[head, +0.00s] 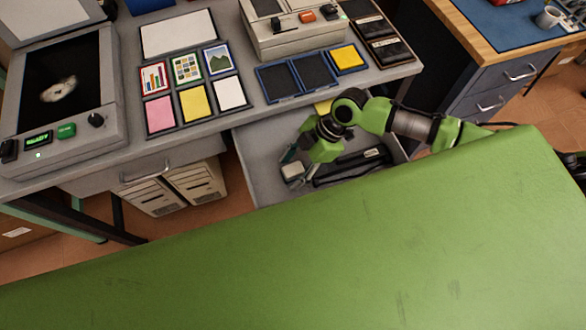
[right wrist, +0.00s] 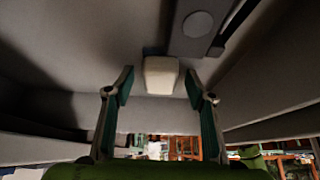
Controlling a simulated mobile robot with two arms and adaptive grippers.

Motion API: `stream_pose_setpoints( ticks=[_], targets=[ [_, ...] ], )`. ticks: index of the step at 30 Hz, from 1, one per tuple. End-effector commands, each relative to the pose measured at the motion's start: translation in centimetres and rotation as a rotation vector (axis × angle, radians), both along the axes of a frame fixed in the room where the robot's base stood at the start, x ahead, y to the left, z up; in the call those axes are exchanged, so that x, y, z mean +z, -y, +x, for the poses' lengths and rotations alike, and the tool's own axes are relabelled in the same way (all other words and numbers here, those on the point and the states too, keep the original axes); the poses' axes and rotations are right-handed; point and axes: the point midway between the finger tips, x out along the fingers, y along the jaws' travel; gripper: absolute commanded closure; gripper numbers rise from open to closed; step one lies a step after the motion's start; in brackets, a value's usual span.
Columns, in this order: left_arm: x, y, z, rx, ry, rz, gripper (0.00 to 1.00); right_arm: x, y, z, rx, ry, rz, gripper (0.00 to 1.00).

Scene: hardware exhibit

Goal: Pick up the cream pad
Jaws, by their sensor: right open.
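The cream pad (head: 293,172) lies in the open grey drawer (head: 262,181), toward its left side. In the right wrist view the cream pad (right wrist: 160,76) is a small rounded block between the two teal-lined fingertips. My right gripper (head: 297,156) reaches down into the drawer beside the pad. It also shows in the right wrist view (right wrist: 159,86), with its fingers spread and a gap on each side of the pad. The head view partly hides the fingers behind the green wrist. My left gripper is in neither view.
A long black item (head: 350,166) with a pale label lies in the drawer right of the pad. A yellow item (head: 323,106) shows at the drawer's back. The desk above holds cards (head: 194,102), dark blue-framed pads (head: 277,83) and a scanner-like device (head: 103,140).

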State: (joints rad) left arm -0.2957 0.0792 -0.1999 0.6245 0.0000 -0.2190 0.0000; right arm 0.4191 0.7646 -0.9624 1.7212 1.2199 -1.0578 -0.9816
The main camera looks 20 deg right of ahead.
Motion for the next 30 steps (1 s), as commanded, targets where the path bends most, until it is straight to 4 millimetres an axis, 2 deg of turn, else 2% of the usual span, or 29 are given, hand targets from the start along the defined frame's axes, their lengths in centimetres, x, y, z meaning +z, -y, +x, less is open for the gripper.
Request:
stream_pose_setpoints(
  ticks=[5, 9, 10, 23, 26, 30],
  targets=[
    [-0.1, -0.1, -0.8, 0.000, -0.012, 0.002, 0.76, 0.0, 0.0, 0.0, 0.000, 0.000, -0.001, 0.50],
    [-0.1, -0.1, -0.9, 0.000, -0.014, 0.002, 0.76, 0.0, 0.0, 0.0, -0.001, 0.000, -0.001, 0.84],
    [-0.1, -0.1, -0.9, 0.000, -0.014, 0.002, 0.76, 0.0, 0.0, 0.0, -0.001, 0.000, -0.001, 0.88],
    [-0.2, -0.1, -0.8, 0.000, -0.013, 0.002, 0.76, 0.4, 0.1, 0.0, -0.001, 0.000, 0.000, 0.88],
    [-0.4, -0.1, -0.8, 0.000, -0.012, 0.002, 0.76, 1.2, 0.1, 0.1, 0.000, 0.002, 0.000, 0.88],
    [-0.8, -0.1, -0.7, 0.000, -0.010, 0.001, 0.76, 3.5, -0.1, -0.1, 0.002, 0.004, 0.001, 0.88]
  ],
)
